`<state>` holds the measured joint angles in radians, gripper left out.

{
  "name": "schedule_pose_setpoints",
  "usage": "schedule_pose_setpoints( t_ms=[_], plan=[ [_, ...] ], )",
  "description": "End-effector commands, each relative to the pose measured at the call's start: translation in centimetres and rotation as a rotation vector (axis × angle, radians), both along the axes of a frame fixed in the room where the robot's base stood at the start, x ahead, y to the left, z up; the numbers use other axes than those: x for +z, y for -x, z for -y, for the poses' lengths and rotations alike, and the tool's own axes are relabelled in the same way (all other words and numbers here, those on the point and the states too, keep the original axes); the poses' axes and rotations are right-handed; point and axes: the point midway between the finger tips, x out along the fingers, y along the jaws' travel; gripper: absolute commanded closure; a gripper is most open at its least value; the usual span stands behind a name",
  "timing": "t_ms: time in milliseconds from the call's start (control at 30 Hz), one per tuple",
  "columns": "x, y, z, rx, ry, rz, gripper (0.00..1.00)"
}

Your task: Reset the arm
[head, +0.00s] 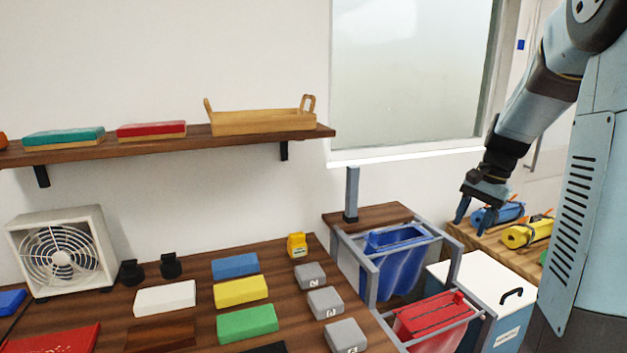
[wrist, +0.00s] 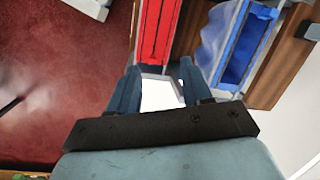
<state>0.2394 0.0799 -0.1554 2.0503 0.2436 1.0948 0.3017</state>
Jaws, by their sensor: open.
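My gripper (head: 475,212) hangs from my arm at the right of the head view, pointing down. In the wrist view its two fingers (wrist: 160,85) stand apart with nothing between them. In the head view it appears in front of the side table with the blue roll (head: 498,213) and the yellow roll (head: 527,233). I cannot tell its exact height over them. In the wrist view, a red bag (wrist: 159,32) and a blue bag (wrist: 243,48) lie ahead of the fingers, and a white surface shows between the fingertips.
The wooden counter (head: 200,343) holds a fan (head: 62,252), coloured blocks and numbered grey blocks (head: 325,303). A frame holds the blue bag (head: 392,262) and red bag (head: 432,318). A white bin (head: 487,285) stands beside them. A wall shelf (head: 160,146) carries a wooden tray (head: 262,124).

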Motion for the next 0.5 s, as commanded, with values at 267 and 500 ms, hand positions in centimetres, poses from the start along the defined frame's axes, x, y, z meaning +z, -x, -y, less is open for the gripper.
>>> schedule_pose_setpoints(
  t_ms=[267, 500],
  plan=[
    [4.4, 4.9, -4.7, 0.188, 0.079, 0.135, 0.51],
    [6.8, 9.4, -8.1, 0.348, 0.156, 0.247, 0.51]
  ],
)
